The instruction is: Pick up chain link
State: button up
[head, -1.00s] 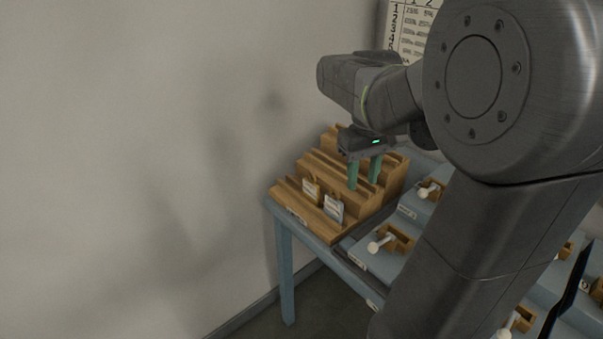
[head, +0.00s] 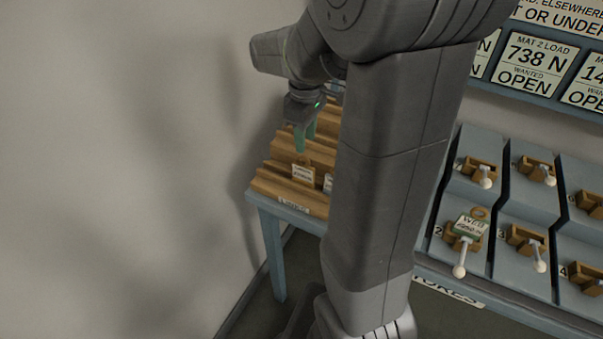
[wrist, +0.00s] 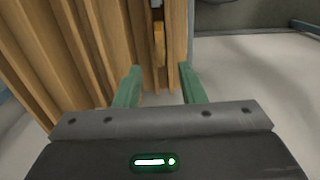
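In the head view two pale tags stand at the wooden stepped rack (head: 278,183): a front tag (head: 303,174) and a second tag (head: 328,183), partly hidden behind my arm. A small tan piece, possibly a chain link (head: 303,160), shows just above the front tag. My gripper (head: 305,144) is above the rack, close behind the front tag, with its green fingers pointing down. In the wrist view the fingers (wrist: 160,76) are apart with nothing between them. A narrow orange-tan piece (wrist: 159,42) with a grey tag lies ahead of them in the rack.
The rack stands on a blue table (head: 265,205) against the grey wall. To the right, blue stepped stands (head: 510,190) carry wooden blocks with white-knobbed levers. One holds a green-edged tag (head: 467,227) with a tan ring. Signs (head: 535,58) hang behind. My arm hides the middle.

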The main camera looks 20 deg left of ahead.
aim_at(304, 156)
jog(key=shift+a+f+p, duration=0.15)
jog(key=shift+f+p, duration=0.05)
jog(key=shift+f, duration=2)
jog(key=shift+a+f+p, duration=0.1)
jog(key=shift+f+p, duration=0.1)
jog(key=shift+f, duration=1.95)
grip_shut()
